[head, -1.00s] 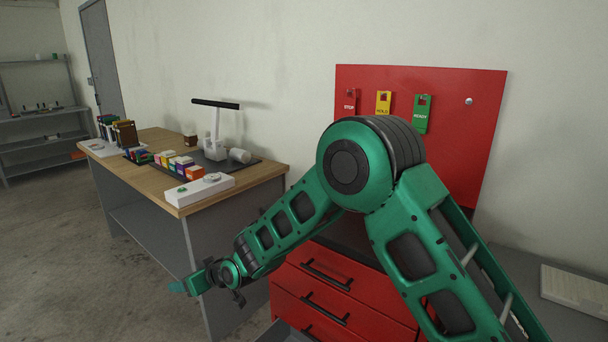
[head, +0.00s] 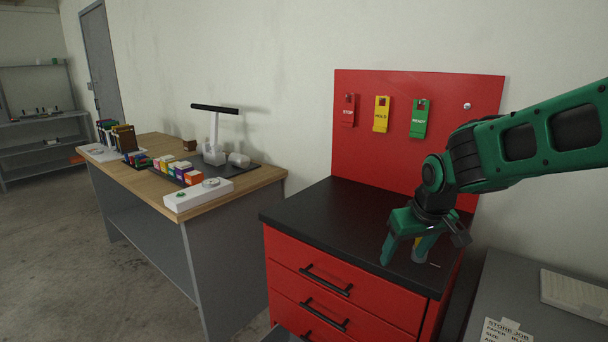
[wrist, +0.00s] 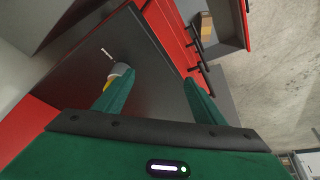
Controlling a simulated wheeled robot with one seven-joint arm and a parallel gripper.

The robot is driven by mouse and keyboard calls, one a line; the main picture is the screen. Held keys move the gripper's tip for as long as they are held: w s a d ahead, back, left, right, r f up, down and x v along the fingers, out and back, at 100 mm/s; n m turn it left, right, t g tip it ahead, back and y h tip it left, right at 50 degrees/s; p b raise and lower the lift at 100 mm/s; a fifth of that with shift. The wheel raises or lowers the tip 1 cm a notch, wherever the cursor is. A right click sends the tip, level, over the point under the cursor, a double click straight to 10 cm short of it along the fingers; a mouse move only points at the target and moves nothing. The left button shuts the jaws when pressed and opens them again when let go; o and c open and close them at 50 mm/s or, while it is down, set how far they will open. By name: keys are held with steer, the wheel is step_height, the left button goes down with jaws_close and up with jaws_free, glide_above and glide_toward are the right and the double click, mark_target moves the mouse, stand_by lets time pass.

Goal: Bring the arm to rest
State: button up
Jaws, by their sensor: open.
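My gripper (head: 402,258) is green and hangs over the black top (head: 318,212) of the red drawer cabinet, its fingers pointing down. It is open. In the wrist view the gripper (wrist: 157,82) has its two fingers spread, with only the black top between them. A small grey and yellow thing (wrist: 121,69) shows beside the left fingertip in the wrist view, partly hidden by that finger. I cannot tell whether it touches the finger. My arm enters from the right in the head view.
A red board (head: 450,88) behind the cabinet carries red, yellow and green tags. A wooden-topped bench (head: 262,178) with boxes and a lamp stands at left. A grey surface (head: 500,290) lies at right. An open drawer (wrist: 222,22) holds a brown block (wrist: 207,27).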

steer(key=s+d+m+g+h, duration=0.15)
steer(key=s+d+m, duration=0.25)
steer(key=s+d, duration=0.85)
steer(key=s+d+f+m+g, duration=0.1)
steer(key=s+d+m, duration=0.1)
steer(key=s, duration=0.7)
steer(key=s+d+m+g+y, duration=0.1)
steer(key=s+d+m+g, duration=0.1)
steer(key=s, duration=0.7)
steer(key=shift+s+d+f+m, duration=0.25)
steer(key=shift+d+f+m, duration=0.1)
steer(key=shift+d+m, duration=0.25)
steer(key=shift+w+f, duration=0.25)
steer(key=shift+w, duration=0.4)
